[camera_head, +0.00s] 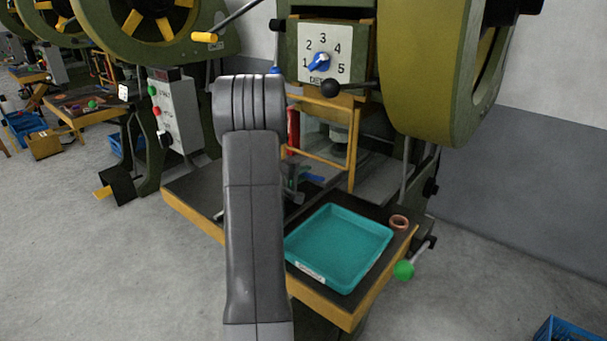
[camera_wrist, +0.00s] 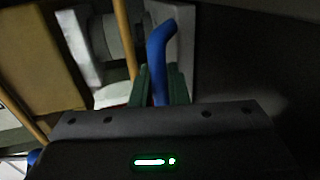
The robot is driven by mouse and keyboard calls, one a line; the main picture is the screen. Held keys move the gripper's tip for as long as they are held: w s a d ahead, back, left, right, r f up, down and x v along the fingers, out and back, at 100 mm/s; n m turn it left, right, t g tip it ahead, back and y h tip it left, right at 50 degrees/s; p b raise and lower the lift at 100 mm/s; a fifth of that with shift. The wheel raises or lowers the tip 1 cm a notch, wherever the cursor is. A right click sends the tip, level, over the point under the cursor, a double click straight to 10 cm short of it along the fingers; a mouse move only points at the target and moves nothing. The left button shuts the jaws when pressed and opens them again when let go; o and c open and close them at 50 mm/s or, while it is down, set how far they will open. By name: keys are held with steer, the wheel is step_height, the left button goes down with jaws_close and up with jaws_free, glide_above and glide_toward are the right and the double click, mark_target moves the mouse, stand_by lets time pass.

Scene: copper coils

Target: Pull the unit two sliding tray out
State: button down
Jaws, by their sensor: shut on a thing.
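A blue handle (camera_wrist: 160,55), a bent rod, shows in the wrist view between the two green fingertips of my gripper (camera_wrist: 162,88). My gripper is shut on it. In the head view a blue piece (camera_head: 312,178) and part of my gripper (camera_head: 292,186) show at the green press, just in front of its opening. My grey arm hides much of this spot. The sliding tray itself cannot be clearly made out in either view, so how far out it stands cannot be told.
A teal tray (camera_head: 340,243) lies on the dark, yellow-edged worktop (camera_head: 345,313), with a copper coil (camera_head: 399,222) behind its right corner. A green-knobbed lever (camera_head: 404,270) juts out right. The press has a yellow-framed guard (camera_head: 321,158) and a dial (camera_head: 320,62).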

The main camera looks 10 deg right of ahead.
steer(key=shift+a+f, duration=0.1)
steer(key=shift+s+a+f+b, duration=0.1)
steer(key=shift+s+a+b, duration=0.2)
steer(key=shift+b, duration=0.15)
steer(key=f+b+v, duration=0.2)
steer(key=b+v, duration=0.2)
steer(key=v, duration=0.5)
steer(key=f+b+v, duration=0.2)
steer(key=b+v, duration=0.1)
steer(key=v, duration=0.7)
steer(key=a+f+b+v, duration=0.1)
steer(key=b+v, duration=0.3)
steer(key=v, duration=0.5)
steer(key=shift+s+a+f+b, duration=0.25)
steer(key=shift+s+f+b, duration=0.1)
steer(key=shift+s, duration=0.15)
steer(key=c, duration=1.5)
jaws_free()
steer(key=shift+o, duration=0.2)
steer(key=p+v, duration=0.3)
steer(key=v, duration=1)
steer(key=shift+s+a+p, duration=0.2)
steer(key=shift+a+p, duration=0.1)
steer(key=shift+a, duration=0.05)
